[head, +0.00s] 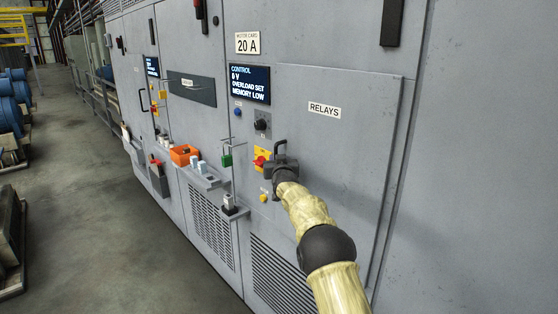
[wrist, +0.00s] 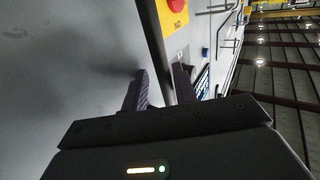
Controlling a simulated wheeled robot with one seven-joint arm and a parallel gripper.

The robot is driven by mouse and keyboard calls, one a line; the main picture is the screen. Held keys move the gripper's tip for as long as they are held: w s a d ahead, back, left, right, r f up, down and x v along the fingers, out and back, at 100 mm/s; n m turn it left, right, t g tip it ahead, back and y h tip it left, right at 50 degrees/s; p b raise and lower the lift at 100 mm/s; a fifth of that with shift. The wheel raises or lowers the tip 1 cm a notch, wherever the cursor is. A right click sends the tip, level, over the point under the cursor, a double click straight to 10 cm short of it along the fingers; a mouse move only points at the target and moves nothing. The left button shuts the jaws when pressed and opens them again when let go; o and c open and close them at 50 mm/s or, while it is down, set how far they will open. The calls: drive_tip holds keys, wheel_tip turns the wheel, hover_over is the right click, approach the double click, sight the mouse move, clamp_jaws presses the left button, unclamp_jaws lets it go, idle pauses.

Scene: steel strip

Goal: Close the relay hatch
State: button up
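The relay hatch (head: 335,150) is a grey panel labelled RELAYS on the cabinet front in the head view. It looks near flush with the cabinet; any small gap at its left edge is hard to tell. I see no clear contact on both sides. The hatch face (wrist: 70,50) fills the left of that view.
The control display (head: 250,85) and a black knob (head: 262,121) are above and left of my gripper. Small shelves with an orange bin (head: 184,154) stick out from the cabinet further left. The concrete floor (head: 110,220) is clear along the cabinet's front.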

drive_tip(key=s+d+b, duration=0.2)
drive_tip(key=s+b, duration=0.5)
drive_tip(key=s, duration=1)
drive_tip(key=shift+s+d, duration=0.2)
drive_tip(key=shift+d, duration=0.05)
idle(0.4)
